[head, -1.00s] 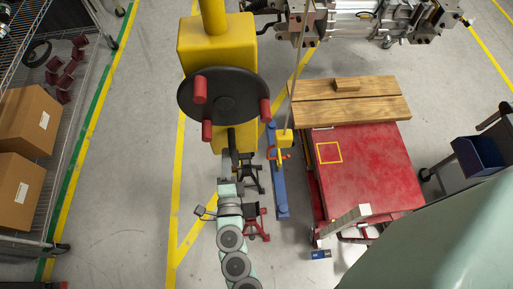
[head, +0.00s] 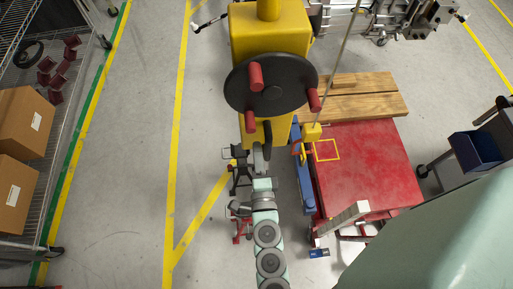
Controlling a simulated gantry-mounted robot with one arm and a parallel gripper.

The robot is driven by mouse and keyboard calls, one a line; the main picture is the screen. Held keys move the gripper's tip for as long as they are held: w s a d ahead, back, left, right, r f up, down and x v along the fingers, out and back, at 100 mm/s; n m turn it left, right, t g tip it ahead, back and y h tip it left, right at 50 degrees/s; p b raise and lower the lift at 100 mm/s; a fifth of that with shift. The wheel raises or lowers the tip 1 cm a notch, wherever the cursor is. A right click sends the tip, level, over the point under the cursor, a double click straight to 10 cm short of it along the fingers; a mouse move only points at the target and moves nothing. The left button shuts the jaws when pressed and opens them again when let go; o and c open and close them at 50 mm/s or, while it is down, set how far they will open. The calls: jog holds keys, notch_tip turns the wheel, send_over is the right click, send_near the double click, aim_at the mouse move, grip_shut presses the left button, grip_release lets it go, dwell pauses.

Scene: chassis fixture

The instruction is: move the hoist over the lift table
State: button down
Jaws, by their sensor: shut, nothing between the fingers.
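The hoist is a yellow body (head: 270,32) with a black handwheel (head: 290,90) carrying red grips. Its cable runs down to a small yellow hook block (head: 311,132) with an orange-red hook (head: 297,149). The red lift table (head: 370,175) is right of the hoist body and has a yellow square outline (head: 327,150). In the head view the hook block overlaps the table's left edge, near the square's upper left corner. My gripper (head: 260,157) is shut, just below the handwheel, against or near the hoist's lower end; contact is unclear.
Wooden planks (head: 365,98) lie across the table's far end. A blue bar (head: 303,180) stands along its left side. Black and red stands (head: 240,180) are left of my arm. A cart with a blue bin (head: 475,150) is at right, a wire shelf (head: 75,130) at left.

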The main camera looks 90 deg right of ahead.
jog(key=shift+s+d+f+b, duration=0.15)
jog(key=shift+s+b, duration=0.2)
jog(key=shift+s, duration=0.25)
jog(key=shift+s+d+f+b, duration=0.1)
jog(key=shift+s+b, duration=0.25)
jog(key=shift+s, duration=0.2)
jog(key=s+b, duration=0.1)
jog(key=s, duration=0.3)
jog(key=s+d+b, duration=0.1)
jog(key=s, duration=0.1)
jog(key=shift+s+r+b, duration=0.2)
jog(key=shift+s+b, duration=0.1)
jog(key=shift+s, duration=0.1)
jog(key=s, duration=0.2)
jog(key=s+d, duration=0.1)
jog(key=s, duration=0.1)
jog(key=shift+s, duration=0.25)
